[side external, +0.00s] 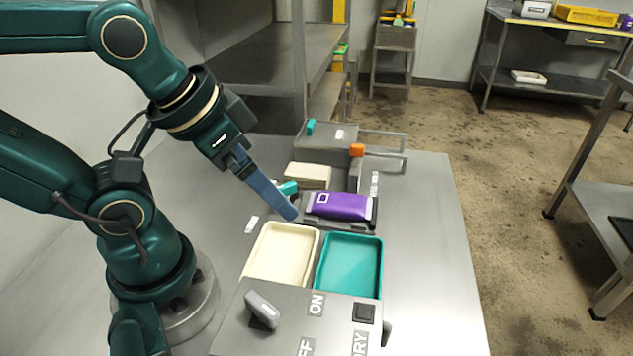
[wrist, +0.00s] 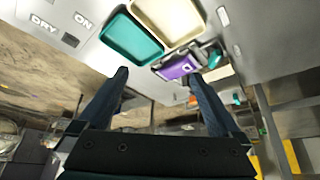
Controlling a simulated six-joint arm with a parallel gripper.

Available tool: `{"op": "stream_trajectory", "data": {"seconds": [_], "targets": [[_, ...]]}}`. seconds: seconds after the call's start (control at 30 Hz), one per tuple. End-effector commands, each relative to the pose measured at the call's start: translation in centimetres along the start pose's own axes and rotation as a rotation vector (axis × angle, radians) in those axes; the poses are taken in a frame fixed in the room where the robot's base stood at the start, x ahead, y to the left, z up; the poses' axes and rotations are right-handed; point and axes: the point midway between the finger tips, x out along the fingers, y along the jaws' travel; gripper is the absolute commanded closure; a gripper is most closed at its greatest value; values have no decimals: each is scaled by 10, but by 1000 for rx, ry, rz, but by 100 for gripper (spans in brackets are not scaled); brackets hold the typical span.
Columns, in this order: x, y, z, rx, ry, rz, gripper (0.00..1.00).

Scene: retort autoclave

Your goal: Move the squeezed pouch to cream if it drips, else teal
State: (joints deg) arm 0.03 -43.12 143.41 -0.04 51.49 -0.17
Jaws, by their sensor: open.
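A purple pouch (side external: 340,206) lies on a dark grey holder behind the trays; it also shows in the wrist view (wrist: 178,66). I cannot make out any drip from it. The cream tray (side external: 283,252) stands at the front left, also in the wrist view (wrist: 187,36). The teal tray (side external: 349,265) stands to its right, also in the wrist view (wrist: 133,37). Both trays look empty. My gripper (side external: 292,214) is above the table at the pouch's left end.
A grey panel (side external: 285,325) with a lever, a dark switch and ON and DRY labels stands in front of the trays. Behind the pouch are a beige block (side external: 307,176), an orange-topped post (side external: 357,151) and a grey box (side external: 327,137). The table's right side is clear.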

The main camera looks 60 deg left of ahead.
Motion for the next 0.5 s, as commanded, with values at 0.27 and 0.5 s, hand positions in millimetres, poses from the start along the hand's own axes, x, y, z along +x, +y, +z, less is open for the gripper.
{"op": "stream_trajectory", "data": {"seconds": [0.27, 0.5], "targets": [[0, 0, 0, 7, -1, -1, 0], [-10, -2, -13, 202, 11, -12, 0]]}}
